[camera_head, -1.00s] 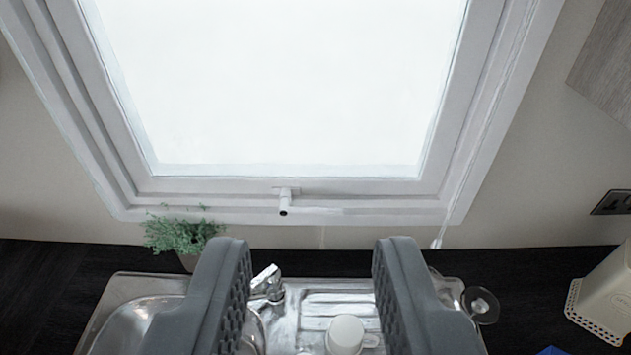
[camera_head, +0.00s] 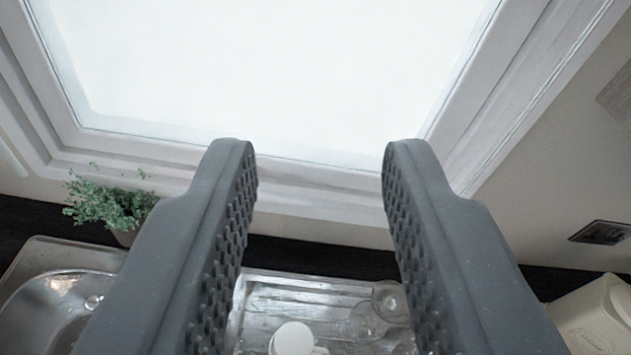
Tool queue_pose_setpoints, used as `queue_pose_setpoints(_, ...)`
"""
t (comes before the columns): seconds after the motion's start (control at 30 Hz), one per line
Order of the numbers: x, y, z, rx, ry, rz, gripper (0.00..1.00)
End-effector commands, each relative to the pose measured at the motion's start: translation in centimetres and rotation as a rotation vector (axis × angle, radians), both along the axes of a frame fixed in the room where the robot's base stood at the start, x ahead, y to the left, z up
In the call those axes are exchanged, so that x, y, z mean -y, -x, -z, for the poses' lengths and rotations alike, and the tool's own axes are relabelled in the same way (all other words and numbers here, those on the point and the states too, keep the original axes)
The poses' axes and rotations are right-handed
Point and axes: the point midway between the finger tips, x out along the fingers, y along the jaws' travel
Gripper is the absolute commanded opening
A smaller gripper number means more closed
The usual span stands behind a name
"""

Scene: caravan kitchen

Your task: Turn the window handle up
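The window (camera_head: 270,70) has a white frame (camera_head: 310,188) and a bright pane, and fills the upper part of the view. The window handle does not show now; my left finger covers part of the lower frame and may hide it. My gripper (camera_head: 320,165) is open. Its two grey ridged fingers stand wide apart, with nothing between them, and their tips overlap the lower frame in the picture. I cannot tell how far they are from the frame.
A green plant (camera_head: 108,205) stands left below the window. A steel sink (camera_head: 60,300) with drainer, a white mug (camera_head: 293,340) and clear glasses (camera_head: 372,318) lie below. A cream container (camera_head: 592,318) and wall socket (camera_head: 600,232) are at right.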

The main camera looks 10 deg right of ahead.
Motion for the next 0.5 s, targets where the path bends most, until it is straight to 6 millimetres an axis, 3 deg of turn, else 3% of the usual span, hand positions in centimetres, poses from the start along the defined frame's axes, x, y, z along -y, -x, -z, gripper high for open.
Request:
queue_pose_setpoints(0.03, 0.1, -1.9, 2.2, 0.002, 0.054, -0.011, 0.33)
queue_pose_setpoints(0.2, 0.3, -7.2, 8.0, 0.06, 0.275, -0.048, 0.33)
queue_pose_setpoints(0.5, 0.4, -13.5, 19.0, 0.161, 0.662, -0.08, 0.33)
